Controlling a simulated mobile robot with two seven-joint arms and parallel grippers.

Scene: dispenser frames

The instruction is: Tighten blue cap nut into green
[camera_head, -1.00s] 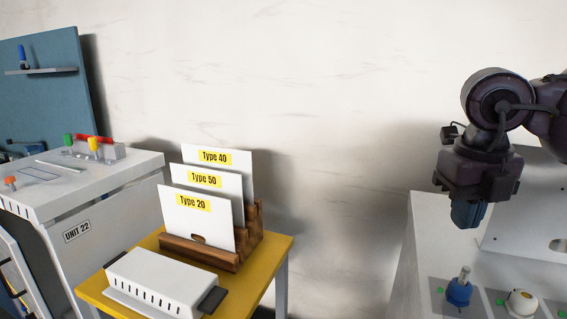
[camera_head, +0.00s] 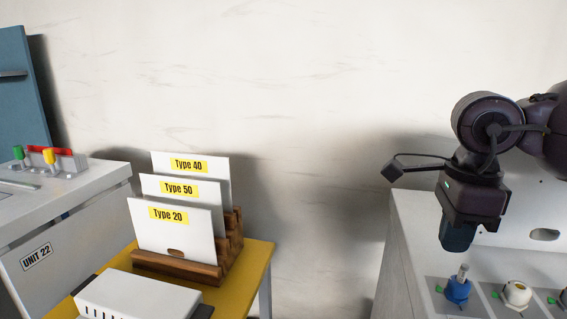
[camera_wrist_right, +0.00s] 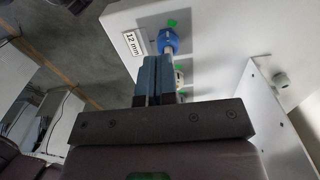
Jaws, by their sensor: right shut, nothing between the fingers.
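The blue cap nut (camera_head: 458,291) sits on the light grey panel at the lower right of the head view, with a metal stem rising from it. It also shows in the right wrist view (camera_wrist_right: 168,42), just beyond my fingertips. A green mark (camera_head: 439,289) lies beside the nut on its left in the head view. My right gripper (camera_head: 457,248) points down just above the stem, its blue fingers shut and empty. In the wrist view, the fingertips (camera_wrist_right: 158,60) are near the stem; I cannot tell whether they touch it. My left gripper is not in view.
A white cap nut (camera_head: 517,293) with its own green mark stands right of the blue one. A "12 mm" label (camera_wrist_right: 132,44) is near the blue nut. At left, a wooden rack (camera_head: 180,267) of type cards stands on a yellow table (camera_head: 255,262).

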